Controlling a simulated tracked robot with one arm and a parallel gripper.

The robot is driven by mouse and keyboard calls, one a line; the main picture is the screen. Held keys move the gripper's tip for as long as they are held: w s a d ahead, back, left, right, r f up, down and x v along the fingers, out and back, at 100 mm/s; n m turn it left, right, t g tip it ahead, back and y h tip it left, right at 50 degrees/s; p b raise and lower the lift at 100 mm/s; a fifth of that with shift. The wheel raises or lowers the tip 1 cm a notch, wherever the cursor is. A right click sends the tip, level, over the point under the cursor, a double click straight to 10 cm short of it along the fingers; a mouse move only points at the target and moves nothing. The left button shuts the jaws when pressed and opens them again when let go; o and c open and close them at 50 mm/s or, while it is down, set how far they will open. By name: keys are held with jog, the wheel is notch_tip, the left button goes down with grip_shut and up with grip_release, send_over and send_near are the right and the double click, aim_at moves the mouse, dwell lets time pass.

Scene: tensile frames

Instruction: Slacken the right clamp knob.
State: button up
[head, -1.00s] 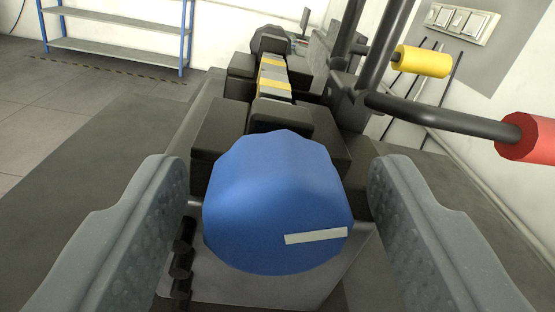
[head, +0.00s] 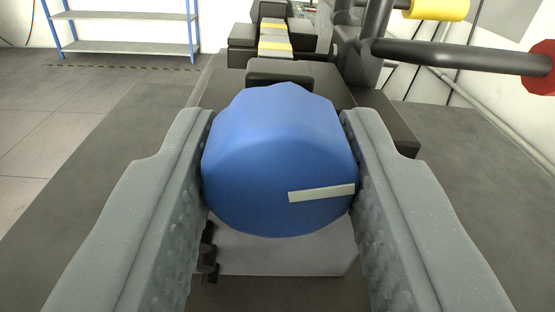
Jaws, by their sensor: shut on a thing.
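A blue faceted clamp knob (head: 275,140) fills the middle of the head view. A pale strip (head: 321,193) marks the lower right of its face, tilted slightly up to the right. My gripper (head: 280,165) has one grey padded finger on each side of the knob, and both touch its sides. It is shut on the knob. The knob sits at the near end of a dark clamp assembly (head: 281,72), in front of a grey metal block (head: 283,246). The knob's shaft is hidden behind it.
Beyond the knob lies a yellow and grey banded piece (head: 273,38) between dark blocks. At upper right a black bar carries a red handle (head: 541,75), and a yellow handle (head: 440,9) is above it. A blue shelf rack (head: 130,30) stands far left. The floor at left is clear.

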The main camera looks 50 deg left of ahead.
jog(key=shift+m, duration=0.4)
jog(key=o, duration=1)
jog(key=shift+c, duration=0.2)
jog(key=b+v, duration=0.2)
jog(key=v, duration=1.1)
jog(key=shift+d, duration=0.4)
jog(key=shift+s, duration=0.1)
